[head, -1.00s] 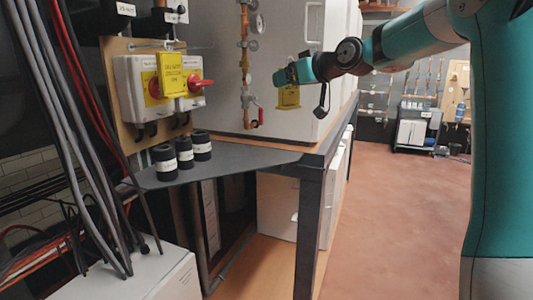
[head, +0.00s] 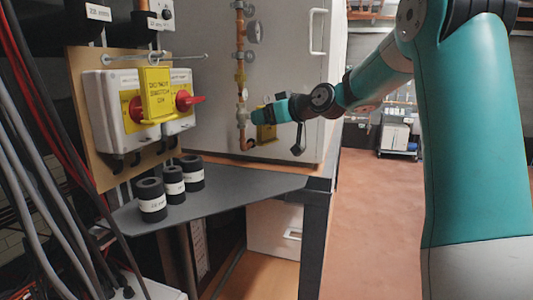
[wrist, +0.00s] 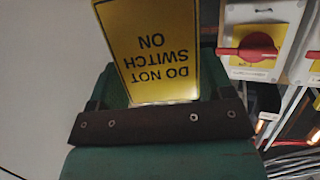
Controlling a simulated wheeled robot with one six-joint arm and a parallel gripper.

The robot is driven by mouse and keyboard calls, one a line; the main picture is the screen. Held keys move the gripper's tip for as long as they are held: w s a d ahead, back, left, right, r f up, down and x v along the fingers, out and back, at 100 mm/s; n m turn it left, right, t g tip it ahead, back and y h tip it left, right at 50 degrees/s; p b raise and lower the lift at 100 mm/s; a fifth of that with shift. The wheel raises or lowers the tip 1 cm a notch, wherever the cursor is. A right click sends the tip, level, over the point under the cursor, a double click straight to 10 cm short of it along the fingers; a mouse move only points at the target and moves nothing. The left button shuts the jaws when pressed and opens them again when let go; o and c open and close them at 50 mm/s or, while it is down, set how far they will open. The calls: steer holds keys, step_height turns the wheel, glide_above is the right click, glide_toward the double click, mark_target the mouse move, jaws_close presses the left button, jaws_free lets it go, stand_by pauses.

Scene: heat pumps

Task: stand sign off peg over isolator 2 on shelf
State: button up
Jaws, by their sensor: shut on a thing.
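My gripper (wrist: 160,115) is shut on a yellow sign (wrist: 150,45) reading "DO NOT SWITCH ON", upside down in the wrist view. In the head view the held sign (head: 266,132) is partly hidden by my gripper (head: 262,118), in front of a white cabinet. A second yellow sign (head: 158,93) is in front of the isolators at left and covers part of them. The right isolator (head: 181,112) shows its red handle; the left isolator (head: 108,112) is partly covered. An isolator with a red handle (wrist: 250,50) shows in the wrist view, apart from the held sign. I cannot read the isolator numbers.
A wire rail (head: 130,58) runs above the isolators. The grey shelf (head: 225,196) below holds black rolls (head: 151,200) at its left; its right part is clear. A copper pipe (head: 240,75) stands on the cabinet face (head: 285,60). Cables (head: 30,150) hang at far left.

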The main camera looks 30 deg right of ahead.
step_height(320, 180, down, 11)
steer(key=shift+r+p, duration=0.1)
steer(key=shift+p, duration=1)
steer(key=o, duration=1)
steer(key=shift+s+d, duration=0.1)
steer(key=shift+s, duration=0.05)
